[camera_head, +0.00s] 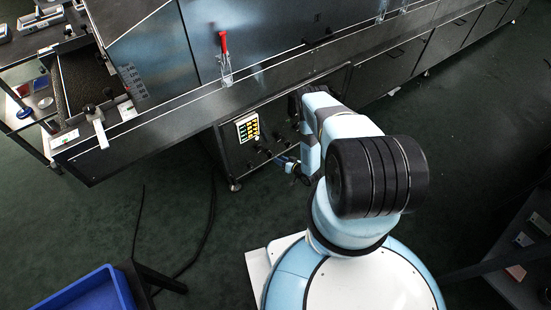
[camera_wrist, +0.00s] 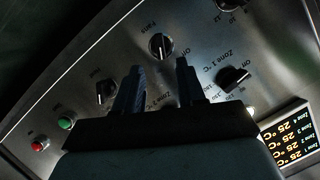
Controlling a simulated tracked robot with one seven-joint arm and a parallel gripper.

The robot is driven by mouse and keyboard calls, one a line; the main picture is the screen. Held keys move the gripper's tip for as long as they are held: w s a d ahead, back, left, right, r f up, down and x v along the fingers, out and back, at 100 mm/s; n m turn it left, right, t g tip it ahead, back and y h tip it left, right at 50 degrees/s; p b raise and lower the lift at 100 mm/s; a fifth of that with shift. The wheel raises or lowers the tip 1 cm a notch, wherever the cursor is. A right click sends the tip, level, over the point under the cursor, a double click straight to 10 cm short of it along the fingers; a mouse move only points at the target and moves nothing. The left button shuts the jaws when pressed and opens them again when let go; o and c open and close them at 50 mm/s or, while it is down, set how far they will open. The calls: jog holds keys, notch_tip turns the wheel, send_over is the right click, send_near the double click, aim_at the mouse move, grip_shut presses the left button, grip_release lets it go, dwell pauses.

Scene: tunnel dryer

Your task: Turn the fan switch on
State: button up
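The knob shows just beyond and between the fingertips; I see no clear contact. In the head view my gripper (camera_head: 287,163) is low at the panel front, and the knob cannot be picked out.
Close by are a Zone 1 temperature knob (camera_wrist: 233,77), another black knob (camera_wrist: 105,91), a green button (camera_wrist: 66,123), a red button (camera_wrist: 40,143) and a lit display (camera_wrist: 290,138). A red-handled clamp (camera_head: 224,45) stands above. A blue bin (camera_head: 90,293) is at lower left.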

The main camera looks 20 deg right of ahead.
jog(key=v, duration=0.7)
jog(key=shift+s+d, duration=0.1)
jog(key=shift+c, duration=0.8)
jog(key=w+a+h, duration=0.1)
jog(key=w+a+n+h, duration=0.1)
jog(key=w+a, duration=0.1)
jog(key=w+a+n+t+h, duration=0.1)
jog(key=a, duration=0.1)
jog(key=shift+w+r, duration=0.15)
jog(key=shift+r, duration=0.1)
grip_shut()
jog(key=n+h, duration=0.5)
jog(key=h, duration=0.1)
send_near(270, 153)
jog(key=a+r, duration=0.2)
jog(key=a, duration=0.1)
jog(key=s+a+n+h, duration=0.2)
jog(key=s+a+h, duration=0.1)
jog(key=s+a, duration=0.1)
jog(key=shift+s+d+f+x, duration=0.15)
jog(key=shift+d+x, duration=0.3)
jog(key=shift+x, duration=1.6)
jog(key=shift+s+d+f+x, duration=0.1)
jog(key=shift+s+d+x, duration=0.3)
jog(key=shift+x, duration=1.65)
jog(key=shift+s+d+f+x, duration=0.1)
jog(key=shift+d+x, duration=0.4)
jog(key=shift+x, duration=1.55)
